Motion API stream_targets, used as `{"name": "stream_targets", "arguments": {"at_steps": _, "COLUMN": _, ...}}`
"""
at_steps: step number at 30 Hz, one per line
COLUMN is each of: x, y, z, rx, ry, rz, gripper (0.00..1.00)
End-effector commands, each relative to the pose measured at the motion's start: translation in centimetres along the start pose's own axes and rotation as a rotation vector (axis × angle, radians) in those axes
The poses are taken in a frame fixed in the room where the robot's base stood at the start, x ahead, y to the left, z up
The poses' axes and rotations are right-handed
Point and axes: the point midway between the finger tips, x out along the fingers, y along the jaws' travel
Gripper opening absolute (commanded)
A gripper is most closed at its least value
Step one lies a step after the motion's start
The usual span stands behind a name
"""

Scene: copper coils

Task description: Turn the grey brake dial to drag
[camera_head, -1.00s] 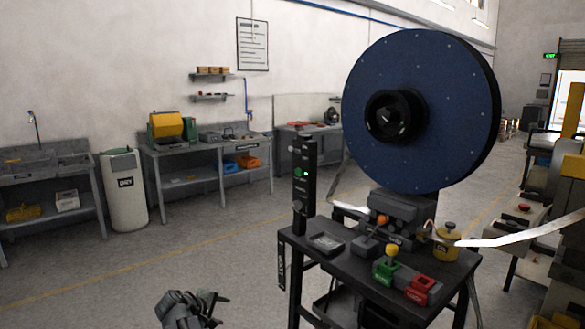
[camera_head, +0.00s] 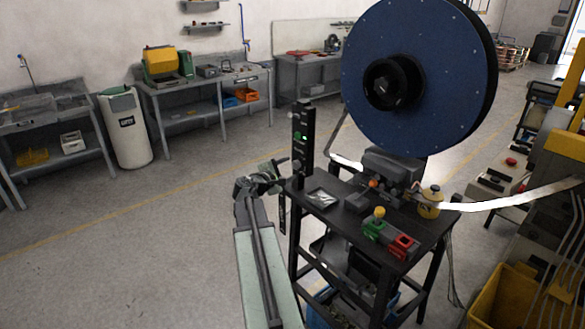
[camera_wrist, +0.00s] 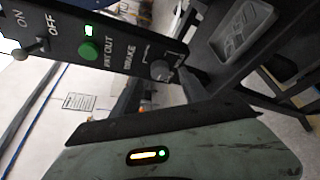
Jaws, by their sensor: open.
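The grey brake dial (camera_wrist: 162,70) sits on the black control panel (camera_wrist: 105,45), beside the word BRAKE in the wrist view. Short marks surround it, but its setting is too small to read. In the head view, the panel (camera_head: 303,130) stands upright at the left edge of the black stand. My gripper (camera_head: 278,174) is open and empty, just left of the panel's lower part, near the dial's height. I cannot tell whether it touches the panel. A grey-green part of my arm with a small light fills the bottom of the wrist view; the fingertips are not clear there.
The panel also carries an ON/OFF toggle (camera_wrist: 38,46) and a green button (camera_wrist: 89,51). The stand's top (camera_head: 345,222) holds a small tray (camera_head: 322,199), green and red blocks and a yellow pot (camera_head: 430,202). A large blue reel (camera_head: 415,75) rises above. Floor to the left is clear.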

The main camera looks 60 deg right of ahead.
Motion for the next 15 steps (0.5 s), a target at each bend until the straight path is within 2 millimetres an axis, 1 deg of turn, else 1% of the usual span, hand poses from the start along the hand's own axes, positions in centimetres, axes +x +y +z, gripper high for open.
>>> {"name": "stream_targets", "arguments": {"at_steps": 1, "x": 1.3, "y": -0.1, "z": -0.3, "rx": 0.001, "ry": 0.000, "rz": 0.000, "gripper": 0.52}}
{"name": "stream_targets", "arguments": {"at_steps": 3, "x": 2.7, "y": -0.1, "z": -0.2, "rx": 0.001, "ry": -0.001, "rz": -0.001, "gripper": 0.52}}
{"name": "stream_targets", "arguments": {"at_steps": 6, "x": 3.9, "y": 0.0, "z": -0.2, "rx": 0.001, "ry": 0.000, "rz": 0.000, "gripper": 0.52}}
{"name": "stream_targets", "arguments": {"at_steps": 9, "x": 4.3, "y": 0.0, "z": -0.1, "rx": 0.001, "ry": 0.001, "rz": 0.001, "gripper": 0.52}}
{"name": "stream_targets", "arguments": {"at_steps": 14, "x": 4.2, "y": 0.1, "z": -0.1, "rx": 0.001, "ry": 0.002, "rz": 0.001, "gripper": 0.52}}
{"name": "stream_targets", "arguments": {"at_steps": 15, "x": 4.2, "y": 0.1, "z": -0.1, "rx": 0.001, "ry": 0.002, "rz": 0.001, "gripper": 0.44}}
